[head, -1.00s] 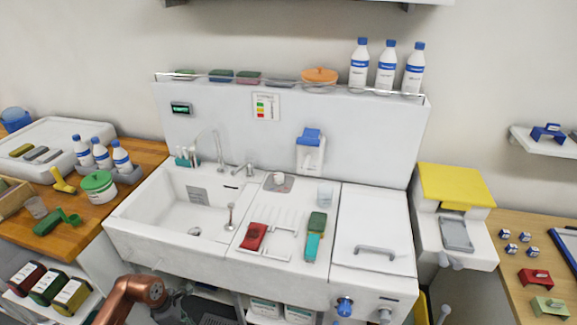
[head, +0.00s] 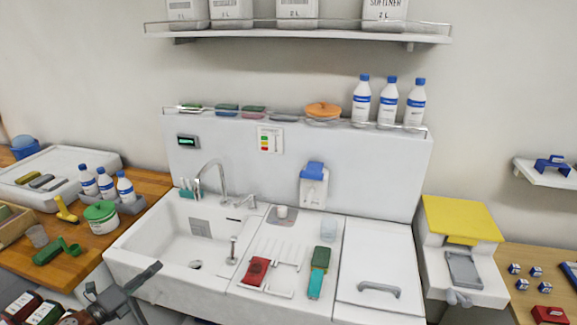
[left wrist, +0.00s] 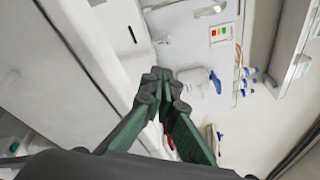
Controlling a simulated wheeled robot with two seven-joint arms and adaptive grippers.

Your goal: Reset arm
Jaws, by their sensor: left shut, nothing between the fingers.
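My left gripper (head: 143,274) is at the lower left of the head view, in front of the white sink basin (head: 150,240). In the left wrist view its two green-padded fingers (left wrist: 163,80) meet at the tips with nothing between them. It is shut, empty and apart from the things on the counter. My right gripper does not show in either view.
The sink unit's drain area holds a red packet (head: 256,270) and a green and teal brush (head: 318,272). White bottles (head: 387,102) stand on the upper ledge. A wooden counter (head: 150,190) with bottles and a green-lidded tub (head: 101,217) lies left. A yellow-topped box (head: 460,218) stands right.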

